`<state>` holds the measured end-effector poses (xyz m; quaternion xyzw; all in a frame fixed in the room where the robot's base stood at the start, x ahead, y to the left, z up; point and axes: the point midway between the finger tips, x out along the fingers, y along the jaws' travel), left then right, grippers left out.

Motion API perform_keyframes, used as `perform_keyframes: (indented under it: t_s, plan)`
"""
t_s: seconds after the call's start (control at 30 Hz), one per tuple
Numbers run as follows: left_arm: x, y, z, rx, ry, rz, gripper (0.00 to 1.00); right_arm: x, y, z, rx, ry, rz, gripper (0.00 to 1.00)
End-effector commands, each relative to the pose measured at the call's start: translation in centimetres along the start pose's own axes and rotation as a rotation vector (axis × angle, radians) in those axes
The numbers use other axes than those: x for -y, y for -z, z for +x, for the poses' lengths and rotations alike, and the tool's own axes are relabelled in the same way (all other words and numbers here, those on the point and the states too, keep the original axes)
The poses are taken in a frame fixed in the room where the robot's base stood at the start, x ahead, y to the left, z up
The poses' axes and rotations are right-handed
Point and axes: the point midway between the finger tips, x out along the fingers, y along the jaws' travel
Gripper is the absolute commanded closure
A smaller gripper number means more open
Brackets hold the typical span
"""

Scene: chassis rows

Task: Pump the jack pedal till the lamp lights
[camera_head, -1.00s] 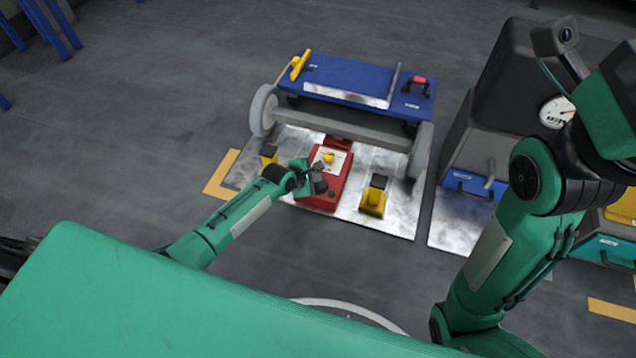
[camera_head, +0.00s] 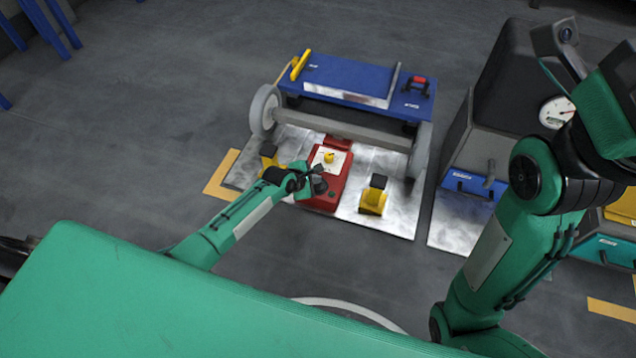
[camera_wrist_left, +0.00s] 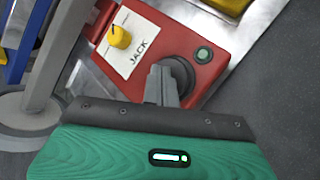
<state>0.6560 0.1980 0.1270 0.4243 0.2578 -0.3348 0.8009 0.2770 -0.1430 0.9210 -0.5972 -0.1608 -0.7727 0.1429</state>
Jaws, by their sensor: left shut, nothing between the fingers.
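The red jack (camera_head: 338,187) stands on a metal plate in front of the blue cart. It has a yellow knob (camera_head: 329,157). The left wrist view shows its red housing (camera_wrist_left: 207,75), the JACK label and a black round pedal (camera_wrist_left: 183,70). A green lamp (camera_wrist_left: 204,54) sits beside the pedal; it looks dark, with no clear glow. My left gripper (camera_head: 319,179) is shut and empty at the pedal; its fingers (camera_wrist_left: 161,82) overlap the pedal's near side in the left wrist view. I cannot tell whether they touch it. My right gripper is out of sight.
The blue cart (camera_head: 345,76) stands on wheels behind the jack. Yellow blocks (camera_head: 373,202) flank the jack on the metal plate (camera_head: 402,215). A dark machine with a gauge (camera_head: 556,112) stands to the right. Open floor lies to the left.

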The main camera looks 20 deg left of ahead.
Motion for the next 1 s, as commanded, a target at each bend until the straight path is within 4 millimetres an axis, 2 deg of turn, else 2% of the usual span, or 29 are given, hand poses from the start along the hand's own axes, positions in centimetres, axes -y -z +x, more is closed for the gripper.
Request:
perform_keyframes:
  t_s: [1.0]
  plan:
    - [0.7,0.67,0.91,0.0,0.001,0.0,1.0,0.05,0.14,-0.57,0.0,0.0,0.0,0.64]
